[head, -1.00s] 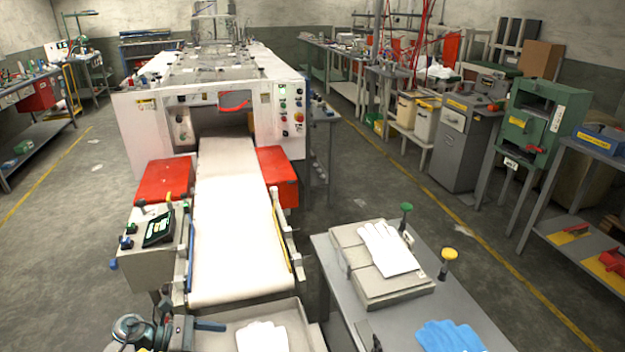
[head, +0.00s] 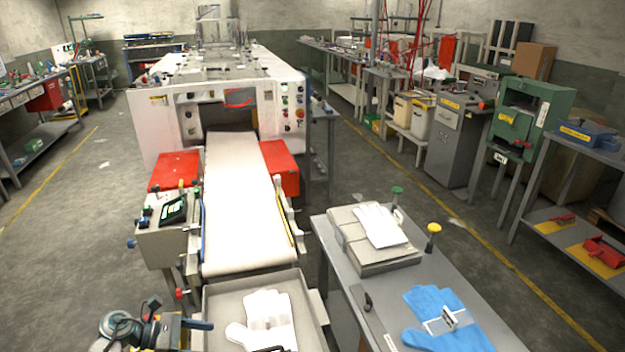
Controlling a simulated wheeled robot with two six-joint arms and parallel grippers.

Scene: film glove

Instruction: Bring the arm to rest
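A white glove (head: 262,312) lies in a grey tray (head: 213,300) at the conveyor's near end. A blue glove (head: 424,300) lies on the grey table (head: 335,255) at the right, with a pale clip or label on it. Another white glove (head: 380,226) lies on a flat grey block (head: 365,258) on the same table.
The white machine (head: 160,115) with its conveyor belt (head: 240,200) fills the centre. A green press (head: 535,100) stands at right. Floor at left is clear.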

